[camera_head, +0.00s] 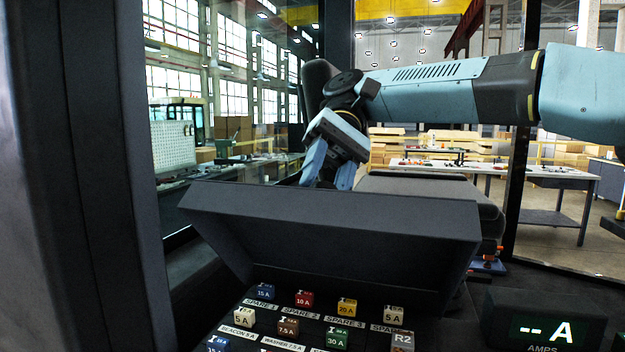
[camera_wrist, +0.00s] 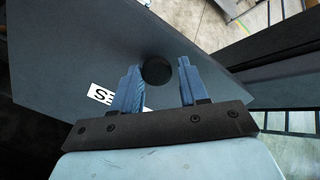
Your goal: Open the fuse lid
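The fuse lid (camera_head: 330,235) is a dark grey panel standing raised and tilted over the fuse box in the head view, with the fuses uncovered below it. Its outer face (camera_wrist: 75,45) fills much of the wrist view, with a round black knob (camera_wrist: 157,71) and a partly covered white label (camera_wrist: 101,94). My gripper (camera_wrist: 158,66) has its two blue fingers apart, one on each side of the knob in the picture. A gap shows at the right finger; contact at the left one is unclear. In the head view my gripper (camera_head: 328,178) is behind the lid, fingertips hidden.
Several coloured fuses, including a red one (camera_head: 304,299), sit in labelled rows under the lid. An amps display (camera_head: 545,331) stands at the lower right. A dark seat (camera_head: 430,200) is behind the lid. A dark cab pillar (camera_head: 95,170) bounds the left.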

